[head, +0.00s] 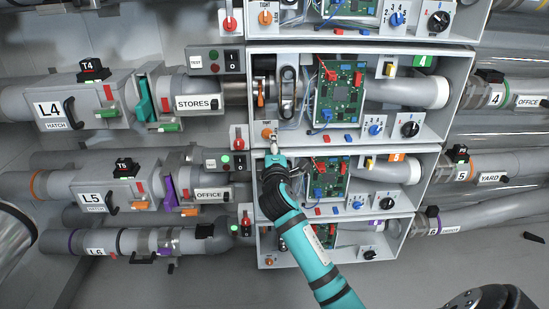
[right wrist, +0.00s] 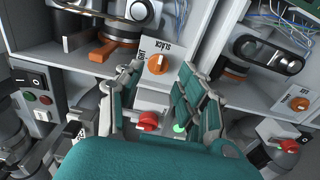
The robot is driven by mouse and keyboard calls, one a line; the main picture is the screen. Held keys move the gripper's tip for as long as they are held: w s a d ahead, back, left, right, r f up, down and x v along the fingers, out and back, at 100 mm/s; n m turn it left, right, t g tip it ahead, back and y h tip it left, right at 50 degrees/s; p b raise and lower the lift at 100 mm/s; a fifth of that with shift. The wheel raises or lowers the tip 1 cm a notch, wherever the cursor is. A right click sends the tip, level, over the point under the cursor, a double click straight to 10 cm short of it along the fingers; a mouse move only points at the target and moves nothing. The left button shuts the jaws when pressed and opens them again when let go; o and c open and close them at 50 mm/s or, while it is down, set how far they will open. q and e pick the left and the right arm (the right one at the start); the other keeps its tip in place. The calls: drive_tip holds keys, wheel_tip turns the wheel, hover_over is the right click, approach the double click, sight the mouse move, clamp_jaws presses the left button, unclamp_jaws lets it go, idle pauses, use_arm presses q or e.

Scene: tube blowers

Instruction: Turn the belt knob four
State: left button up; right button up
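The orange belt knob of row four (head: 266,133) is on a white plate at the lower left of the row-four box, in the head view. An orange knob (right wrist: 155,63) on a white plate marked SLACK shows in the right wrist view. It lies beyond and between the fingertips, seemingly the same knob. My right gripper (head: 274,143), teal and grey, is close beside and below the row-four knob. Its fingers stand apart in the right wrist view (right wrist: 160,80), with no visible grip on the knob. Whether a finger touches it I cannot tell. My left gripper is not in view.
A red switch (head: 238,139) stands left of the knob. A red knob (right wrist: 149,121) and a green lamp (right wrist: 180,127) show between my fingers. The circuit board (head: 341,96) and a dark knob (head: 410,129) are right. My right arm covers part of the lower boxes.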

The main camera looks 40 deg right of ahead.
drive_tip(key=v, duration=0.6)
drive_tip(key=shift+s, duration=0.2)
